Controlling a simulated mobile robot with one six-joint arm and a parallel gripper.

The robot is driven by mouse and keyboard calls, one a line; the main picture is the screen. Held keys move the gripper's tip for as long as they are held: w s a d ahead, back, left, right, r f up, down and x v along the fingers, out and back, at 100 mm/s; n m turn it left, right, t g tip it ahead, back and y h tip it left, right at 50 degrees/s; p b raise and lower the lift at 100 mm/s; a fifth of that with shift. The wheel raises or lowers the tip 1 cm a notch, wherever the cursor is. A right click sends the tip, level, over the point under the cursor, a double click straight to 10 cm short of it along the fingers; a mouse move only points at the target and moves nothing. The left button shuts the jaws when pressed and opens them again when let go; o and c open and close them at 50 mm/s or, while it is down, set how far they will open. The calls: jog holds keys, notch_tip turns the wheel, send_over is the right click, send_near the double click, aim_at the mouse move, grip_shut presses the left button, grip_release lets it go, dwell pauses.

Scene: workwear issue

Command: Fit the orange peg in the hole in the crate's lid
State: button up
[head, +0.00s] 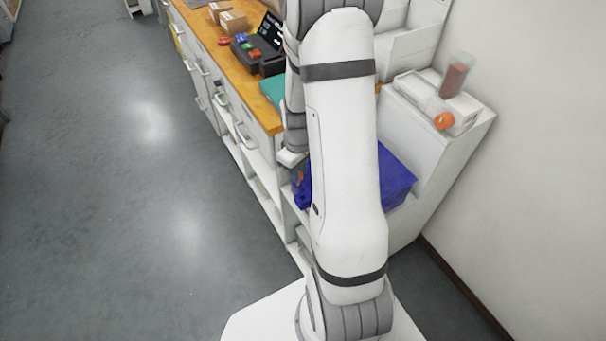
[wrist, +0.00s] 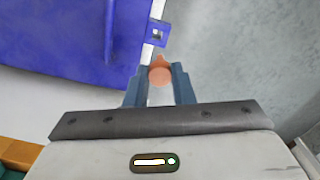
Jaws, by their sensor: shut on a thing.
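The crate is deep blue; its lid (wrist: 60,40) fills the upper left of the wrist view. My gripper (wrist: 160,76) is shut on the orange peg (wrist: 160,73), with a blue-grey finger on each side. The peg's pointed end faces the tab and appears just short of it, apart from the hole. In the head view the blue crate (head: 397,178) stands low behind my arm, which hides much of it. A small orange-red bit shows at its left side.
A wooden worktop (head: 240,80) with boxes and a black device (head: 258,55) runs along the left. A white ledge (head: 470,110) on the right holds a clear container (head: 456,75) and an orange round thing (head: 444,121). Grey floor lies open at left.

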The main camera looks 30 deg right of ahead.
jog(key=shift+s+d+f+b, duration=0.15)
jog(key=shift+f+b, duration=0.55)
jog(key=shift+f, duration=0.15)
jog(key=shift+s+d+f+b, duration=0.1)
jog(key=shift+f+b, duration=0.6)
jog(key=shift+f, duration=0.15)
jog(key=shift+s+d+f+b, duration=0.15)
jog(key=shift+f+b, duration=0.55)
jog(key=shift+f, duration=0.15)
jog(key=shift+s+f+b, duration=0.1)
jog(key=shift+s+b, duration=0.05)
jog(key=shift+b, duration=0.15)
jog(key=shift+f+b, duration=1.65)
jog(key=shift+f, duration=0.3)
dwell(0.7)
jog(key=o, duration=1)
jog(key=shift+r, duration=0.1)
jog(key=shift+r+p, duration=3.25)
jog(key=shift+r, duration=1.2)
